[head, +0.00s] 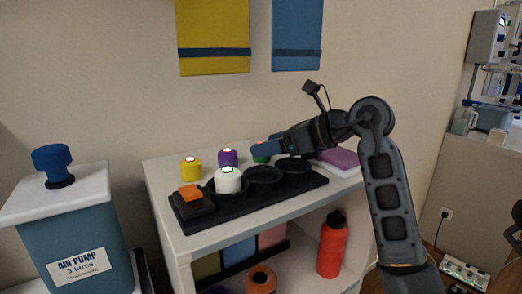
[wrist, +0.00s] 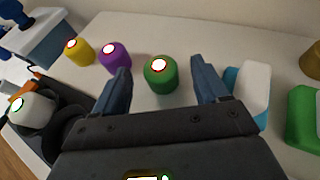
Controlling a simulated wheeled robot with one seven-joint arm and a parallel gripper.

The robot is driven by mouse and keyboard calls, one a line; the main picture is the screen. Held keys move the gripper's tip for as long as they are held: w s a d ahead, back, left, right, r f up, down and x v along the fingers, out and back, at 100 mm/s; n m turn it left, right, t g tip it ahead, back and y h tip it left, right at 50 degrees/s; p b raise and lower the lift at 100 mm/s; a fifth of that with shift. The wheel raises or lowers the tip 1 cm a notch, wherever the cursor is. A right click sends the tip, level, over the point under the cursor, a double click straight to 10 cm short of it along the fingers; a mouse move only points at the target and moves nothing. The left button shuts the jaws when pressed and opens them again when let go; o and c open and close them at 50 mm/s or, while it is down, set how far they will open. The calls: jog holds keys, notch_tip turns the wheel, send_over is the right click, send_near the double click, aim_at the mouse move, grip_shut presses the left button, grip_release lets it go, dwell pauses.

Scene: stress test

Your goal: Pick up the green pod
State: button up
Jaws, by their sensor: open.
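The green pod (wrist: 160,78) stands upright on the white shelf top, with a lit ring on its top. In the wrist view it sits between the two blue fingers of my gripper (wrist: 160,88), a little beyond or at the tips, with a gap on each side. My gripper is open and empty. In the head view the green pod (head: 261,153) is mostly hidden behind my gripper (head: 262,149).
A purple pod (head: 228,158) and a yellow pod (head: 191,169) stand left of the green pod. A white pod (head: 228,180) sits in the black tray (head: 250,205) in front. A white-and-blue object (wrist: 252,85) lies close beside the right finger; a green object (wrist: 302,118) is farther right.

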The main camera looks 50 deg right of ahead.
jog(key=shift+w+f, duration=0.2)
jog(key=shift+w, duration=0.15)
jog(key=c, duration=1.1)
jog(key=shift+r, duration=0.15)
jog(key=shift+c, duration=0.2)
